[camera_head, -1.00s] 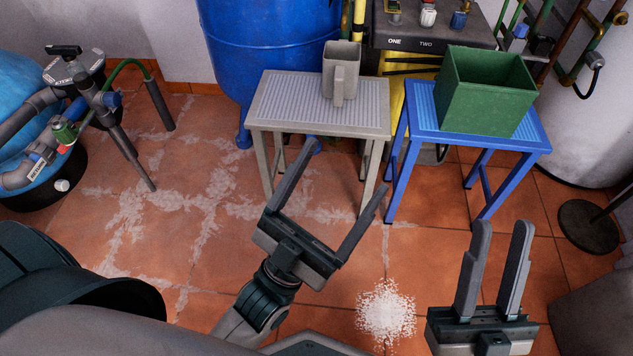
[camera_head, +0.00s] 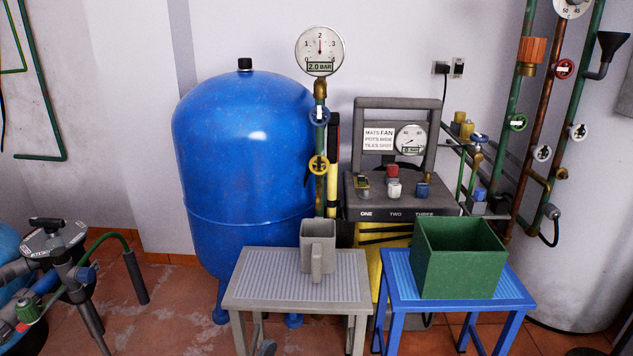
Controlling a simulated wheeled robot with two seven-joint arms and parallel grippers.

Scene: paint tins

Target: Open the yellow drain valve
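The yellow valve (camera_head: 319,165) is a small round handwheel on the upright pipe in front of the blue tank. A round gauge (camera_head: 320,50) tops the pipe, with a display reading 2.0 BAR. No gripper is near the yellow wheel. A small grey tip (camera_head: 268,347) at the bottom edge, under the grey table, may be a finger of my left gripper; I cannot be sure. My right gripper is out of view. I cannot tell how far the valve is turned.
A grey jug (camera_head: 318,246) stands on the grey table (camera_head: 260,290), below the valve pipe. A green bin (camera_head: 460,262) stands on the blue table (camera_head: 400,285). A console (camera_head: 410,195) with several knobs sits right of the pipe. The blue tank (camera_head: 245,165) stands behind left.

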